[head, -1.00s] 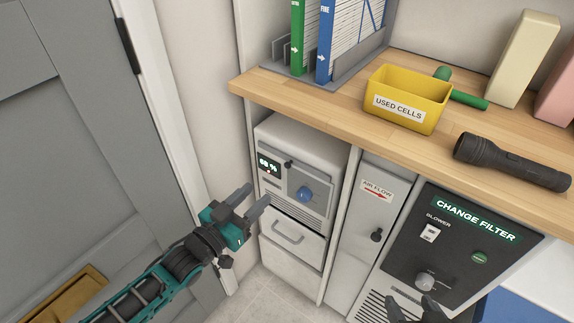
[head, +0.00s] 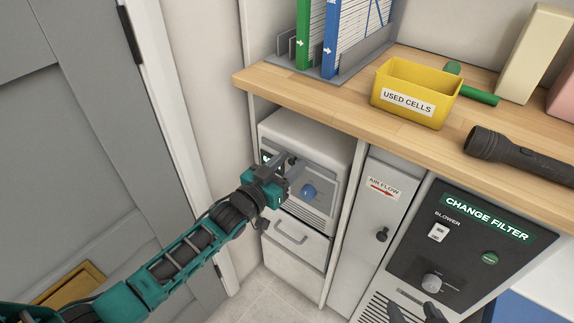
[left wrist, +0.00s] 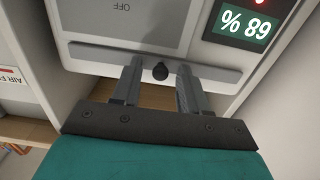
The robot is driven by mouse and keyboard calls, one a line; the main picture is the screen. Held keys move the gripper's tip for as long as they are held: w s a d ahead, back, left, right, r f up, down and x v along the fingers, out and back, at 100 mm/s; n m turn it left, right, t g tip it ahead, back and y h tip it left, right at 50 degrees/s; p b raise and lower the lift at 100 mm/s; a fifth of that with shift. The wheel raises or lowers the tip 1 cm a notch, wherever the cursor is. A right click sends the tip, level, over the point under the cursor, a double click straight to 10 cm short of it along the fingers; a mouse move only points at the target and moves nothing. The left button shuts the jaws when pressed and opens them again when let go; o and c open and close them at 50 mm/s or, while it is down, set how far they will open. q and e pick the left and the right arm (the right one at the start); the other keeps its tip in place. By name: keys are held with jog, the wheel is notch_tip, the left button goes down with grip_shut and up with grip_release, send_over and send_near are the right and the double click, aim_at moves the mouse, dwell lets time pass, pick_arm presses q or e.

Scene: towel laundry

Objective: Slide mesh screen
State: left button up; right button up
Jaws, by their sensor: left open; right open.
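My left gripper (head: 293,169) is open in front of the upper part of a white unit (head: 318,140) under the counter. In the left wrist view, the two fingers of my left gripper (left wrist: 157,82) stand on either side of a small black knob (left wrist: 160,71) on a grey bar (left wrist: 215,72). I cannot tell whether they touch it. A grey panel (left wrist: 125,22) marked OFF and a lit percent display (left wrist: 242,22) are beside the bar. I cannot tell which part is the mesh screen. My right gripper (head: 412,313) is open, partly cut off at the bottom edge.
The wooden counter (head: 350,112) overhangs the unit. It carries a yellow USED CELLS bin (head: 412,92), a flashlight (head: 518,152) and framed filters (head: 330,45) in a rack. An AIR FLOW panel (head: 375,215) and a CHANGE FILTER panel (head: 455,235) stand to the right; a grey door (head: 75,150) is left.

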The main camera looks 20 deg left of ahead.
pick_arm(q)
jog(key=shift+c, duration=0.3)
grip_shut()
pick_arm(e)
jog(key=shift+d, duration=0.1)
pick_arm(q)
jog(key=p+v, duration=0.7)
jog(key=v, duration=0.7)
pick_arm(e)
jog(key=shift+h, duration=0.3)
jog(key=r, duration=0.1)
jog(key=s+d+r, duration=0.1)
jog(key=r, duration=0.1)
jog(key=shift+s+d+r, duration=0.15)
jog(key=shift+d+r, duration=0.2)
jog(key=shift+r, duration=0.05)
pick_arm(q)
jog(key=shift+o, duration=0.3)
grip_release()
pick_arm(e)
jog(key=shift+r, duration=0.15)
